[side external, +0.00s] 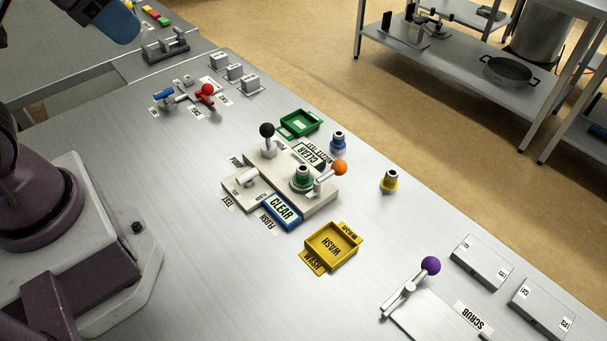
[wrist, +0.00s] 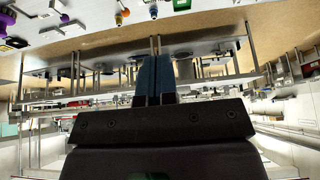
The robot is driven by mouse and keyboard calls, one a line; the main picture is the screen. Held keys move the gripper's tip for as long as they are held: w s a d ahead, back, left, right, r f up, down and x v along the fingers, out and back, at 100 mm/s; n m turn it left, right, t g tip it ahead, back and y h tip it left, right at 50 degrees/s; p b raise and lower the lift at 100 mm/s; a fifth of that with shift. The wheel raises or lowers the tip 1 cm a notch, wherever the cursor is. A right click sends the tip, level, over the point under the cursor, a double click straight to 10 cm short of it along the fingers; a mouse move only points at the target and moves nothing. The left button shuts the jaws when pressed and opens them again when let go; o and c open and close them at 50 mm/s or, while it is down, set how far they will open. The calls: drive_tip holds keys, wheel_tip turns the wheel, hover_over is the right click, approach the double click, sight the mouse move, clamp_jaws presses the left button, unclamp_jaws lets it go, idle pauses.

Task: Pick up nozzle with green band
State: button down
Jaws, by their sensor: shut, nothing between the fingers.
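The nozzle with the green band (side external: 302,177) stands upright on a pale fixture block (side external: 318,203), beside a lever with an orange ball (side external: 340,167). My gripper (wrist: 154,60) shows in the wrist view with its blue fingers together and nothing between them. It is well away from the nozzle. A blue end part of my arm shows at the top left of the side view, but the fingertips cannot be made out there. I cannot pick out the green-banded nozzle in the wrist view.
A blue-banded nozzle (side external: 338,143) and a yellow-banded nozzle (side external: 390,181) stand on the metal table nearby. A purple-ball lever (side external: 430,266) stands at front right.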

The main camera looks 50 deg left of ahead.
drive_tip(key=c, duration=1.8)
unclamp_jaws()
drive_tip(key=o, duration=0.6)
drive_tip(key=shift+c, duration=0.2)
drive_tip(key=shift+d, duration=0.1)
